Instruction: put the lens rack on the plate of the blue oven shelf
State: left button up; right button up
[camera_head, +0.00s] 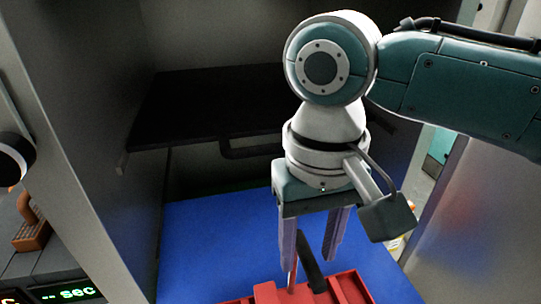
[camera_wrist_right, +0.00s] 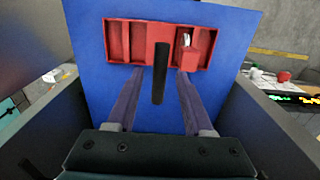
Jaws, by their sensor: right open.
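The lens rack (camera_head: 345,287) is a red tray with compartments and a dark upright handle (camera_head: 311,262), cut off by the bottom edge of the head view. In the right wrist view the whole rack (camera_wrist_right: 138,42) shows against the blue plate (camera_wrist_right: 85,20) and appears to rest on it. The blue plate of the shelf (camera_head: 205,235) also fills the lower middle of the head view. My right gripper (camera_head: 314,265) points down over the rack, open, with its fingers on either side of the handle and gaps visible. My left gripper is out of view.
A dark upper shelf (camera_head: 200,105) with a front handle (camera_head: 250,147) sits behind and above the blue plate. Grey side walls (camera_head: 85,110) flank the space. A device with a green "sec" display (camera_head: 70,292) stands at the lower left.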

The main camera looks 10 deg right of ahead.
notch_tip(320, 180, up, 9)
jog(key=s+a+f+n+t+y, duration=0.1)
jog(key=s+a+f+n+y, duration=0.2)
jog(key=s+f, duration=0.35)
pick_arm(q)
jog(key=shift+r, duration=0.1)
pick_arm(e)
jog(key=s+d+f+m+t+h, duration=0.1)
jog(key=s+d+f+t+h, duration=0.1)
jog(key=s+d, duration=0.7)
jog(key=shift+s+d+f+t+h, duration=0.15)
jog(key=shift+s+d+t+h, duration=0.2)
jog(key=shift+d, duration=0.75)
jog(key=shift+s, duration=0.1)
